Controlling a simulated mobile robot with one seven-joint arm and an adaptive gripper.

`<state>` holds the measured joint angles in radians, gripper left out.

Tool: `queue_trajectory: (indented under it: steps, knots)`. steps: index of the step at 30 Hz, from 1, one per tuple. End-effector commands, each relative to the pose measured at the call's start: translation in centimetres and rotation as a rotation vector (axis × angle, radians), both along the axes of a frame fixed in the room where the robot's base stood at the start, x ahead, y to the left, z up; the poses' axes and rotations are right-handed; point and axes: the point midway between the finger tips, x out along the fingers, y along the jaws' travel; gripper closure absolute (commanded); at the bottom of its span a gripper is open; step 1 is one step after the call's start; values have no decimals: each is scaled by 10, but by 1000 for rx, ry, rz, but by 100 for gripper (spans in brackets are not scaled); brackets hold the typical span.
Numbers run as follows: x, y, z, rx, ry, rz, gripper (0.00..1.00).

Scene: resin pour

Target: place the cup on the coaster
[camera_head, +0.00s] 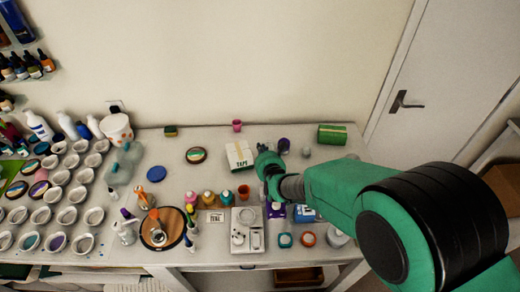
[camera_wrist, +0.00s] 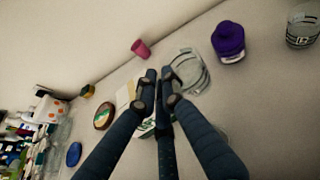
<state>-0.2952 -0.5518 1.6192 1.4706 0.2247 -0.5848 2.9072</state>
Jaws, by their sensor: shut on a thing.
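A clear cup (camera_wrist: 190,70) shows in the wrist view right at my fingertips, tilted in the picture. My gripper (camera_wrist: 160,88) is shut on it, seemingly at its near-left wall; the fingers hide part of it. In the head view my gripper (camera_head: 268,165) is over the table right of the white tape box, and the cup is hard to make out there. A round patterned coaster (camera_head: 195,155) lies flat on the table left of the tape box. It also shows in the wrist view (camera_wrist: 104,116), left of my fingers, with its top bare.
The tape box (camera_head: 239,155) stands between my gripper and the coaster. A pink cup (camera_head: 237,126), a purple object (camera_head: 284,145) and a green box (camera_head: 332,134) are near. A blue disc (camera_head: 156,173) lies left of the coaster, with free table around it.

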Motion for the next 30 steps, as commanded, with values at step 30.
queue_trajectory:
  steps: [30]
  knots:
    - [-2, 26, 72, 13, -1, 6, 100]
